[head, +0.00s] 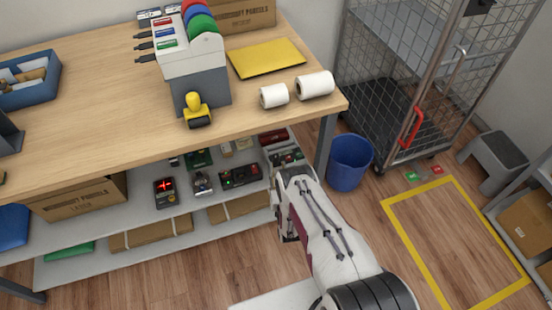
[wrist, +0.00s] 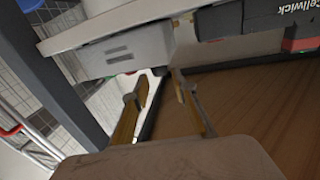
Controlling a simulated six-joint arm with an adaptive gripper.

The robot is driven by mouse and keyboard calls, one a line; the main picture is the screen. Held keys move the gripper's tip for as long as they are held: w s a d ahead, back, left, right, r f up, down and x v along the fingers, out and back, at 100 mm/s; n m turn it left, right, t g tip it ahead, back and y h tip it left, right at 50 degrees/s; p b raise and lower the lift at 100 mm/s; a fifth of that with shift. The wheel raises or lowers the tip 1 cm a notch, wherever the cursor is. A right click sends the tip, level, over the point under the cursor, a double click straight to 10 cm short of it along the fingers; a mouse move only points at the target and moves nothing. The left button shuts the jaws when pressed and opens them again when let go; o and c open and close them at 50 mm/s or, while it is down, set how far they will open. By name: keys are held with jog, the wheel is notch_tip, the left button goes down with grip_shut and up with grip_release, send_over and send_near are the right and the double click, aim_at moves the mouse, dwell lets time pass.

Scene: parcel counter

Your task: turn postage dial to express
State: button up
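I cannot pick out the postage dial for certain in either view. Several small devices stand on the shelf under the counter in the head view, including a dark one with a lit red display (head: 164,186), a grey one (head: 202,183) and a dark one with red and green parts (head: 240,176). Their controls are too small to read. My gripper shows in the wrist view (wrist: 156,88), its two fingers apart with a gap between them and nothing held. In the head view my arm reaches to the shelf's right end; the fingertips are not clear there.
A pale grey housing (wrist: 125,48) lies just beyond my fingers in the wrist view. The wooden counter (head: 95,100) overhangs the shelf (head: 150,222). A blue bin (head: 349,165) stands right of the counter leg. A wire cage trolley (head: 405,85) stands behind it.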

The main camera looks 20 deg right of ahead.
aim_at(276, 161)
jog(key=shift+w+d, duration=0.2)
jog(key=shift+w, duration=0.7)
jog(key=shift+w+d, duration=0.15)
jog(key=shift+w, duration=0.7)
jog(key=shift+w+d, duration=0.2)
jog(key=shift+w, duration=0.7)
grip_shut()
